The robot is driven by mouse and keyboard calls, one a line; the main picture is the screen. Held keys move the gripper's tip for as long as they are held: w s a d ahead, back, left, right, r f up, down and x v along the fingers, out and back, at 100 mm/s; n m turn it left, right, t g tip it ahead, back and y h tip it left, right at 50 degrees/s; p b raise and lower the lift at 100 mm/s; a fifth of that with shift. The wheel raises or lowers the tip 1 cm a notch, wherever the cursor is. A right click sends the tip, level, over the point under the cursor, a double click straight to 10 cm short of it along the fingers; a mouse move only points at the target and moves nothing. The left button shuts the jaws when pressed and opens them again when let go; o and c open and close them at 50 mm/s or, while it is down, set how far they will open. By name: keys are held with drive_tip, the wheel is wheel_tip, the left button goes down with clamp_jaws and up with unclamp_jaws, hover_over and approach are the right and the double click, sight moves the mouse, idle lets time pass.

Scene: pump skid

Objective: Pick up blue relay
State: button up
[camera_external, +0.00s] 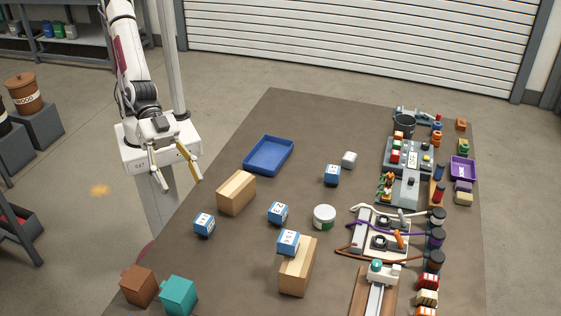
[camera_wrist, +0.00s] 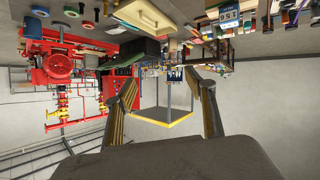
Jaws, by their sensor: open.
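Several blue relays with white labels stand on the brown table in the external view. One relay (camera_external: 204,224) is at the left, one (camera_external: 278,212) near the middle, and one (camera_external: 332,175) farther back to the right. Another relay (camera_external: 288,242) sits on top of a wooden block (camera_external: 297,268). I cannot tell which one the task means. My gripper (camera_external: 182,184) is open and empty, off the left edge of the table and apart from all relays. Its spread fingers also show in the wrist view (camera_wrist: 163,82), with nothing between them.
A blue tray (camera_external: 250,166) lies at the back left of the table. A second wooden block (camera_external: 236,193) stands between my gripper and the middle relay. A white-green can (camera_external: 324,217) stands nearby. Brown (camera_external: 138,286) and teal (camera_external: 178,295) boxes are in front; wired equipment (camera_external: 381,232) fills the right.

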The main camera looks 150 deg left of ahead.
drive_tip(key=w+a+f+n+t+y, duration=0.1)
drive_tip(key=w+a+f+n+y, duration=0.2)
drive_tip(key=w+a+f+y, duration=0.35)
drive_tip(key=n+g+y, duration=0.1)
drive_tip(key=n+y, duration=0.1)
drive_tip(key=y, duration=0.3)
approach(283, 235)
drive_tip(key=x, duration=0.2)
drive_tip(key=shift+w+r, duration=0.1)
drive_tip(key=shift+r, duration=0.1)
drive_tip(key=shift+x, duration=1.3)
drive_tip(key=shift+a+f, duration=0.1)
drive_tip(key=shift+x, duration=2.5)
drive_tip(key=shift+f, duration=0.2)
drive_tip(key=c, duration=1.4)
